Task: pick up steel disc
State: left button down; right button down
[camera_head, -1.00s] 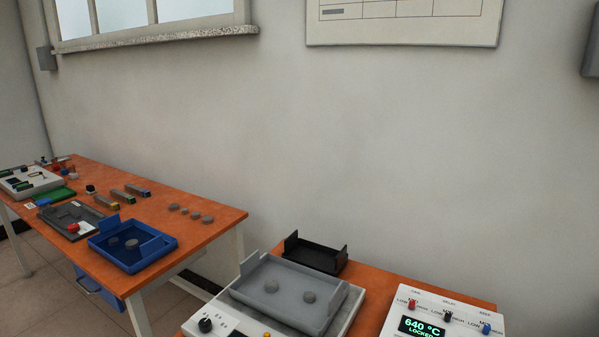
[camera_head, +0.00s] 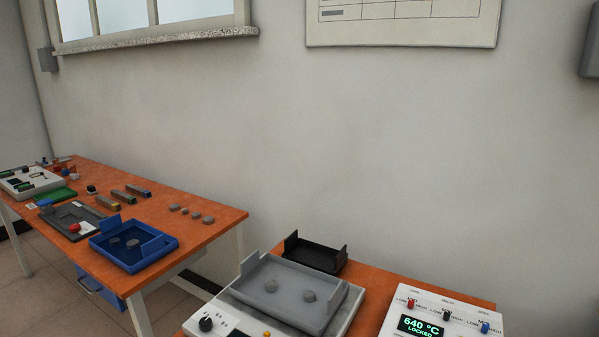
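Several small grey discs lie at the right end of the left orange table; one of them (camera_head: 195,213) is near the middle of the row. Two grey discs sit in the blue tray (camera_head: 160,250), one of them darker (camera_head: 133,243). I cannot tell which disc is steel. Neither of my grippers is in view.
The grey tray (camera_head: 262,299) rests on a white device with a knob (camera_head: 206,323). A black tray (camera_head: 315,257) stands behind it. A white control box (camera_head: 440,315) reads 640 °C LOCKED. A gap separates the two tables. Bars (camera_head: 122,195) lie on the left table.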

aim_at(271, 286)
jog(key=k+j+z, duration=0.1)
jog(key=z, duration=0.3)
jog(key=k+z, duration=0.45)
jog(key=i, duration=0.1)
